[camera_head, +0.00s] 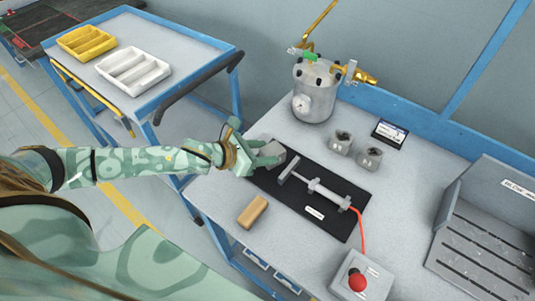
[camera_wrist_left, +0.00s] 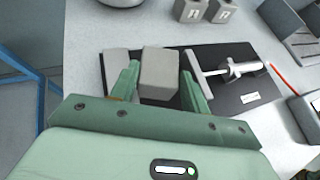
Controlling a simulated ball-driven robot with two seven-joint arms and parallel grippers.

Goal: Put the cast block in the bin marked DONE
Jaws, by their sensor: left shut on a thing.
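My left gripper (camera_head: 262,154) is shut on a grey block (camera_head: 271,149), which looks like the cast block. It is at the far left end of the black mat on the bench. In the left wrist view the block (camera_wrist_left: 160,72) sits between the two green fingers of the gripper (camera_wrist_left: 160,86). I cannot tell whether the block touches the mat. A grey slatted bin (camera_head: 478,250) stands at the right of the bench with a white label that I cannot read clearly. I cannot read DONE on any container. My right gripper is not in view.
A T-handled tool (camera_head: 325,191) lies on the black mat (camera_head: 342,230). A tan block (camera_head: 252,211), a red-button box (camera_head: 360,280), two small grey cups (camera_head: 341,142) and a metal tank (camera_head: 315,95) stand around it. White (camera_head: 133,72) and yellow trays (camera_head: 86,42) sit on the side table.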

